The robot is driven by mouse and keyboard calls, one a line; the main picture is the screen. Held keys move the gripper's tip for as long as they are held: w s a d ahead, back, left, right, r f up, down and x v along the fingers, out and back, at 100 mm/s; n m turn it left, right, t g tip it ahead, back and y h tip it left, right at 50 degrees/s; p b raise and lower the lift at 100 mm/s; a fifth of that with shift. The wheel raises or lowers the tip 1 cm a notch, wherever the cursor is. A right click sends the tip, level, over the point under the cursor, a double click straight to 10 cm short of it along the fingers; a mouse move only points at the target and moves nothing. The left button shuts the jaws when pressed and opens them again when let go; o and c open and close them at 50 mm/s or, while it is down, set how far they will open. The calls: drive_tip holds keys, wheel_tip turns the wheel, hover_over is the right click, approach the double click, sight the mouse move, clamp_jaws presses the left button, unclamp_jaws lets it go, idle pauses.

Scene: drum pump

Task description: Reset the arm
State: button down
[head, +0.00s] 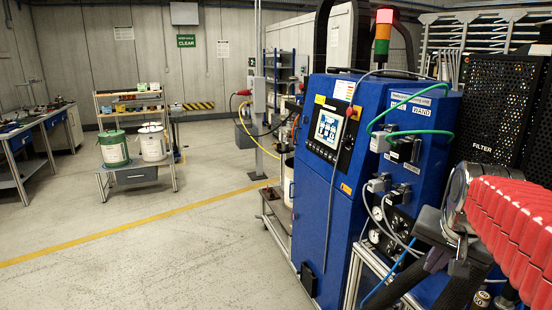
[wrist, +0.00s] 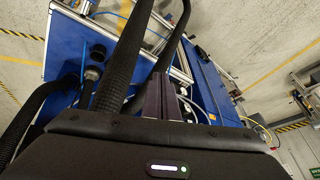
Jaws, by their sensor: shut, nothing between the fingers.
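My gripper (wrist: 161,82) shows in the wrist view as dark fingers closed together, with nothing held between them. It points toward the blue machine (wrist: 118,35), which lies behind it in that view. Black hoses cross close to the fingers there. In the head view the blue machine (head: 337,190) stands right of centre with a lit control panel (head: 328,127) on its front. My arm, with a red ribbed cover, is at the right edge of the head view, close to the machine's right side.
A green cable (head: 450,133), connectors and grey hoses hang on the machine's side near my arm. A signal tower (head: 383,38) shows red on top. The floor between is clear.

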drive_tip(key=s+a+f+n+y, duration=0.1)
drive_tip(key=s+a+f+n, duration=0.3)
drive_tip(key=s+a, duration=0.3)
drive_tip(key=s+a+f+n+y, duration=0.1)
drive_tip(key=s+a+f+n, duration=0.2)
drive_tip(key=s+a, duration=0.3)
drive_tip(key=shift+s+a+f+n, duration=0.35)
drive_tip(key=shift+a+n, duration=0.25)
drive_tip(key=shift+a, duration=2.15)
